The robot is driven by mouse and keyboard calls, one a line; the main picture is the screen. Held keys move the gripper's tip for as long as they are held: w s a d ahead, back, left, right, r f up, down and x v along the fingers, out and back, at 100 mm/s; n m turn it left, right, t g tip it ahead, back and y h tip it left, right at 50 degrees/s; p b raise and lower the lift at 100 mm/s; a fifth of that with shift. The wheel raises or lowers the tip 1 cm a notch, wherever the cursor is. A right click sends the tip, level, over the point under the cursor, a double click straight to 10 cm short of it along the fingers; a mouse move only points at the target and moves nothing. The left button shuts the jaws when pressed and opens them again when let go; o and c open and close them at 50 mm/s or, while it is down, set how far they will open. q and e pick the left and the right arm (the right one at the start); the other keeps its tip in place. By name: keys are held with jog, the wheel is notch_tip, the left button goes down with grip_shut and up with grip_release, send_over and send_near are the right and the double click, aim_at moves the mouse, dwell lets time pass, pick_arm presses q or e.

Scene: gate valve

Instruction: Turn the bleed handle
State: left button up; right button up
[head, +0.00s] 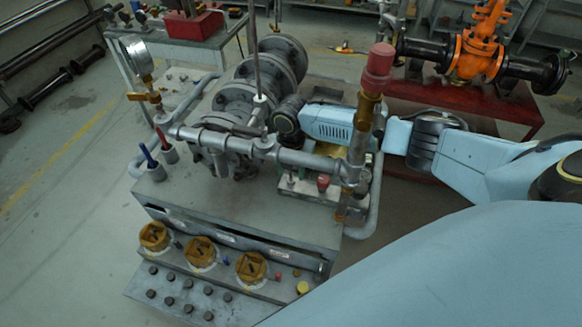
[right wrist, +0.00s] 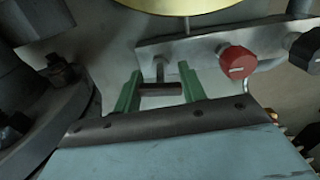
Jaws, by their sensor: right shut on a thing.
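The bleed handle (right wrist: 160,89) is a small dark crossbar on a short stem, in front of a grey metal plate in the right wrist view. My right gripper (right wrist: 160,87) has green fingertips, one at each end of the crossbar, and is shut on it. In the head view my right arm reaches in from the right behind the upright pipe, and the pipework largely hides the gripper and handle. My left gripper is not in view.
A red knob (right wrist: 237,62) sits right of the handle on the plate (right wrist: 200,48). Grey pipework (head: 310,160) with a red-capped upright (head: 378,68) stands on the bench (head: 235,212). A pressure gauge (head: 138,57) is at left. An orange valve (head: 478,55) stands behind right.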

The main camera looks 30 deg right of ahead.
jog(key=shift+n, duration=0.5)
jog(key=o, duration=1)
notch_tip(320, 180, up, 13)
jog(key=shift+r+p, duration=0.2)
jog(key=shift+p, duration=0.35)
jog(key=shift+w, duration=0.1)
